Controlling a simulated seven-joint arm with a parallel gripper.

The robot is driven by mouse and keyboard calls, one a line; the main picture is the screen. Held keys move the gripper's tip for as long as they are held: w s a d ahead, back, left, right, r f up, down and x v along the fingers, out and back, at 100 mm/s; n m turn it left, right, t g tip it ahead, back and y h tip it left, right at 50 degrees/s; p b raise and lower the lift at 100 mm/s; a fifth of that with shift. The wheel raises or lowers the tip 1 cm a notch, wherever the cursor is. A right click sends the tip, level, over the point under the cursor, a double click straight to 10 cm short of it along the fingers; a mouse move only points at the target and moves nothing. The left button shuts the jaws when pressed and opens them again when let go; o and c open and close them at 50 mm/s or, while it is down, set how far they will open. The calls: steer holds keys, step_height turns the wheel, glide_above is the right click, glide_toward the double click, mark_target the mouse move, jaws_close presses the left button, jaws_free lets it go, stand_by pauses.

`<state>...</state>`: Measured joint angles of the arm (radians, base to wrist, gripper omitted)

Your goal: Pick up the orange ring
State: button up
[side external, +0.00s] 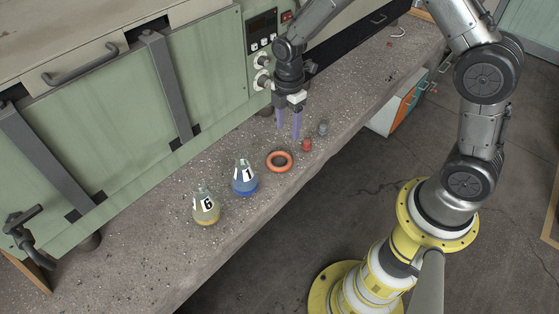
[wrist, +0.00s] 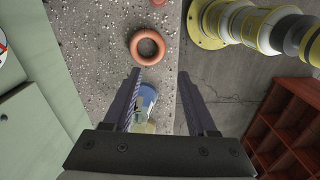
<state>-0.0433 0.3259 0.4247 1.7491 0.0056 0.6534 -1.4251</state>
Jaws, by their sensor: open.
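The orange ring (side external: 279,169) lies flat on the concrete bench, near its front edge, in the side external view. It also shows in the wrist view (wrist: 135,47), beyond the fingertips, with its hole and whole outline visible. My gripper (side external: 288,137) is open and empty, with purple-grey fingers pointing down above the bench. It hangs beyond the ring, apart from it. In the wrist view the two fingers (wrist: 160,72) are spread wide, and the ring is ahead of the left one.
A blue flask (side external: 244,180) marked 1 stands beside the ring, and a yellow flask (side external: 206,209) marked 6 stands farther left. A small red object (side external: 306,145) and a grey one (side external: 322,129) sit to the ring's right. The bench (side external: 150,262) drops off at its front edge.

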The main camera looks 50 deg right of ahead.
glide_above(287, 165)
step_height(287, 165, down, 8)
steer(key=shift+d, duration=0.1)
steer(key=shift+f, duration=3.05)
jaws_close()
